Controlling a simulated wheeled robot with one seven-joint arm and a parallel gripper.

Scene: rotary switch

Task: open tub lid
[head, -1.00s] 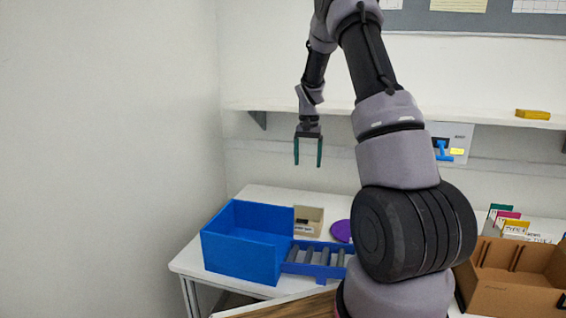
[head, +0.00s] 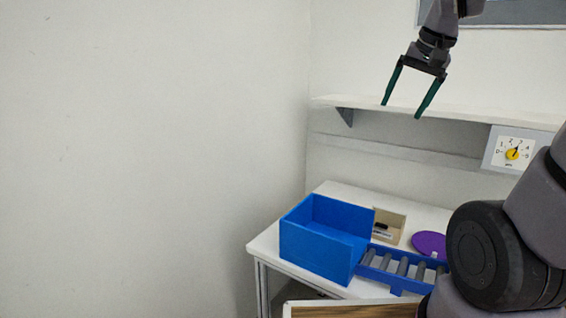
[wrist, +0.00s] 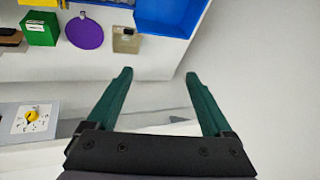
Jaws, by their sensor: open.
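A flat purple round piece (head: 429,243), which looks like a lid, lies on the white table just behind the blue roller rack. It also shows in the wrist view as a purple disc (wrist: 85,33) with a small tab at its top edge. I cannot tell whether a tub is under it. My gripper (head: 401,110) is open and empty, high above the table in front of the wall shelf. Its two green fingers (wrist: 158,73) are spread with nothing between them, well apart from the disc.
A blue bin (head: 318,253) stands at the table's left. A beige box (head: 394,222) is behind the roller rack (head: 384,278). A yellow dial panel (head: 512,150) is below the wall shelf (head: 450,112). A green box (wrist: 42,28) is beside the disc. My arm hides the table's right side.

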